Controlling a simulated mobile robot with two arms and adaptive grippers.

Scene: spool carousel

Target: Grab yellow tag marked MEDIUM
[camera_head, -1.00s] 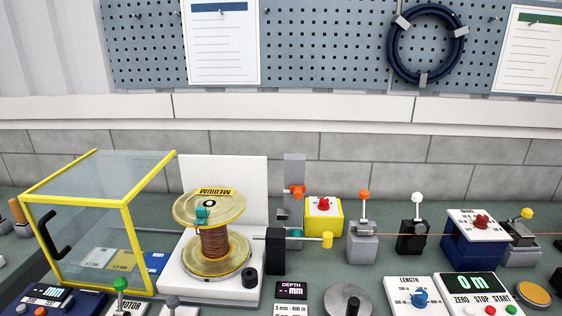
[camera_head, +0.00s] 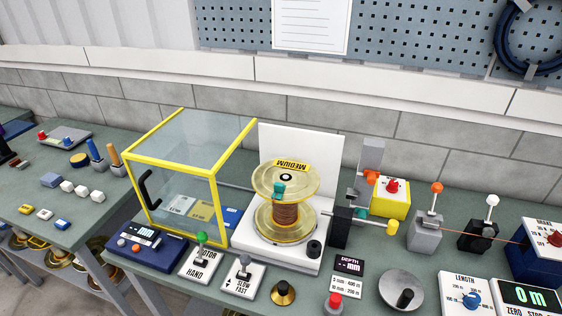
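The spool stands upright on a white base with a white back panel (camera_head: 300,147). Neither of my grippers is in view.
A clear guard box with yellow edges (camera_head: 188,165) stands just left of the spool, with cards inside it. Control panels and knobs fill the front edge. A side table (camera_head: 40,185) is at left.

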